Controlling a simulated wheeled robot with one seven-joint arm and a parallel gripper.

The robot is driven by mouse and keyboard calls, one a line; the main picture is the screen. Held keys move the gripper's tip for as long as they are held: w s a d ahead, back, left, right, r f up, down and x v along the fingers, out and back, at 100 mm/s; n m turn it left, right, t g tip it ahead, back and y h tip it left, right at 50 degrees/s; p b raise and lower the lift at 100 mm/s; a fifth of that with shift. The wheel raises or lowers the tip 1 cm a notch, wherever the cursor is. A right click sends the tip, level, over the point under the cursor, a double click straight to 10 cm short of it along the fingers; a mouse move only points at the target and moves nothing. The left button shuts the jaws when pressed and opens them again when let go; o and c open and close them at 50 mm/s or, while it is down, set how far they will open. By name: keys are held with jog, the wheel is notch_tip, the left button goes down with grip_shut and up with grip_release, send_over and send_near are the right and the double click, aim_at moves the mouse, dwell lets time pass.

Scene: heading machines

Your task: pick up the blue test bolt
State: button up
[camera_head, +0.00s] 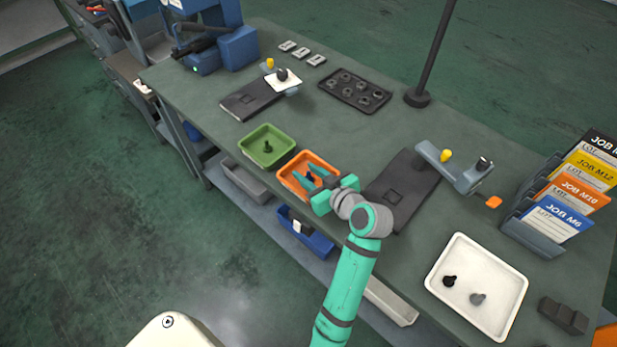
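A small dark bluish bolt (311,182), which fits the blue test bolt, is in the orange tray (283,171) near the front of the bench. My gripper (308,176) reaches over this tray from the right. Its two teal fingers are spread apart, with the bolt showing between them. I cannot tell whether either finger touches the bolt. The gripper body hides the tray's right side and part of the bolt.
A white tray (493,258) at the right holds a black bolt (449,281) and a grey bolt (477,299). A dark plate (403,190) lies right of my gripper. A pole (431,55) stands behind.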

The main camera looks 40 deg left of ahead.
grip_shut()
jog(key=shift+r, duration=0.1)
